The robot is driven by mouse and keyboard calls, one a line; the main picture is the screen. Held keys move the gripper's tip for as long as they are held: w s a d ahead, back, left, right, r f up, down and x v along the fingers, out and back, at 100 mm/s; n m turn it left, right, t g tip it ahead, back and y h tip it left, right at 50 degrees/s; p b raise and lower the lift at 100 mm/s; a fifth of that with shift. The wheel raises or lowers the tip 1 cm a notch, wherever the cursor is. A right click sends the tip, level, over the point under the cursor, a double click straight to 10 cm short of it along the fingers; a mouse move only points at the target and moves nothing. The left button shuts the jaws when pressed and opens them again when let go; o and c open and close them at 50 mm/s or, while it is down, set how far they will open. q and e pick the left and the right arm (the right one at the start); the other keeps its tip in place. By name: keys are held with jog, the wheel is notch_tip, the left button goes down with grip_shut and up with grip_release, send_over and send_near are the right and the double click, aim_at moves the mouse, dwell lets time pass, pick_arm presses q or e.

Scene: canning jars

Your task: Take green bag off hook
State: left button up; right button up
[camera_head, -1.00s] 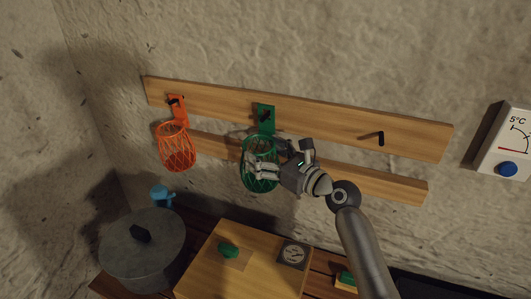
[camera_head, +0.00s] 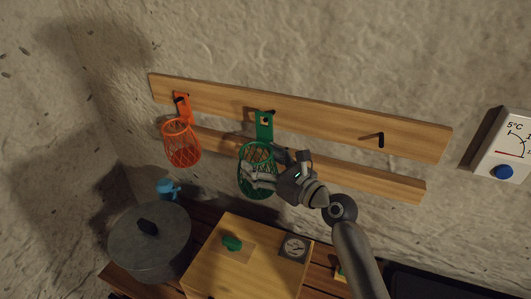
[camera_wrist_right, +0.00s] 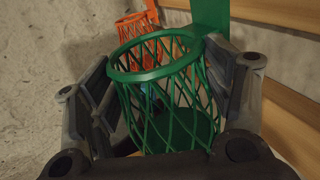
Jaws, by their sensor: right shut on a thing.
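The green bag (camera_head: 258,188) is a net basket with a round rim and a flat green tab (camera_head: 265,127) with a hole, in front of the upper wooden board. A dark hook end shows at the top of the tab; I cannot tell whether the tab is still on it. My right gripper (camera_head: 262,176) is shut on the bag's net from its right side. In the right wrist view the bag (camera_wrist_right: 165,73) sits between the two fingers (camera_wrist_right: 165,100), below its tab. My left gripper is not in view.
An orange net bag (camera_head: 182,145) hangs on the left hook. The right hook (camera_head: 379,139) is bare. Below stand a grey lidded pot (camera_head: 150,245), a blue object (camera_head: 167,188) and a wooden box (camera_head: 215,275) with a green knob and a dial. A gauge (camera_head: 508,150) is on the right wall.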

jog(key=s+p, duration=0.1)
jog(key=s+a+p, duration=0.1)
jog(key=shift+s+a, duration=0.1)
jog(key=shift+s, duration=0.3)
dwell(0.4)
